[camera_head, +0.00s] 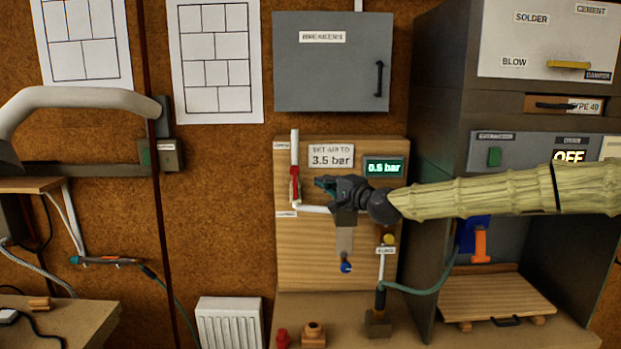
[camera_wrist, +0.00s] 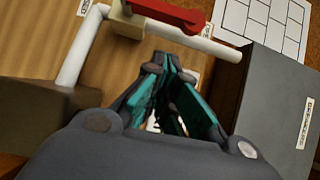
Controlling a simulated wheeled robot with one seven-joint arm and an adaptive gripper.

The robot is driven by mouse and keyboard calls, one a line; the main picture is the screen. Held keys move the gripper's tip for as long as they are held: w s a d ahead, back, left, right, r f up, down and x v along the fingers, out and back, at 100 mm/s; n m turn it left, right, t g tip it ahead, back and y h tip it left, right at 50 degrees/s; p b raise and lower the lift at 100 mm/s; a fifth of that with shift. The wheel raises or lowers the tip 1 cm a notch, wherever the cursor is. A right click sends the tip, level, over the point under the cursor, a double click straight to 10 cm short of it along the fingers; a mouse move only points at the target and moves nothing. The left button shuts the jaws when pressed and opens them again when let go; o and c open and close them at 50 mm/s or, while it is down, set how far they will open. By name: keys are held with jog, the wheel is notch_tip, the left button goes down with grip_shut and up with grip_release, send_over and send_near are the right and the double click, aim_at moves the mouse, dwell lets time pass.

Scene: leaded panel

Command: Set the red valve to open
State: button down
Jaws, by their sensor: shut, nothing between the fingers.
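The red valve lever (camera_head: 294,185) is on the wooden panel, on a white vertical pipe (camera_head: 295,148). It stands roughly upright, along the pipe. In the wrist view the red lever (camera_wrist: 172,13) lies at the top edge, partly cut off, beside its brass-coloured body (camera_wrist: 128,22). My gripper (camera_head: 322,184) is just right of the lever in the head view, with a gap between them. Its teal fingers (camera_wrist: 172,75) are shut and empty in the wrist view.
The display (camera_head: 384,168) reads 0.5 bar beside a "set air to 3.5 bar" sign (camera_head: 331,156). A blue knob (camera_head: 346,267) hangs below my gripper. A grey breaker box (camera_head: 332,85) is above. Bare panel (camera_head: 310,250) lies below the pipe.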

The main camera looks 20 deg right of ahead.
aim_at(295, 184)
jog(key=w+a+p, duration=0.1)
jog(key=a, duration=0.1)
jog(key=w+a+p, duration=0.1)
jog(key=shift+w+a+f+p, duration=0.1)
jog(key=shift+w+a+p, duration=0.2)
jog(key=shift+a, duration=0.1)
jog(key=shift+a+b, duration=0.2)
jog(key=shift+b, duration=0.2)
jog(key=shift+w+a+r+b, duration=0.25)
jog(key=shift+a+b, duration=0.2)
jog(key=shift+b, duration=0.25)
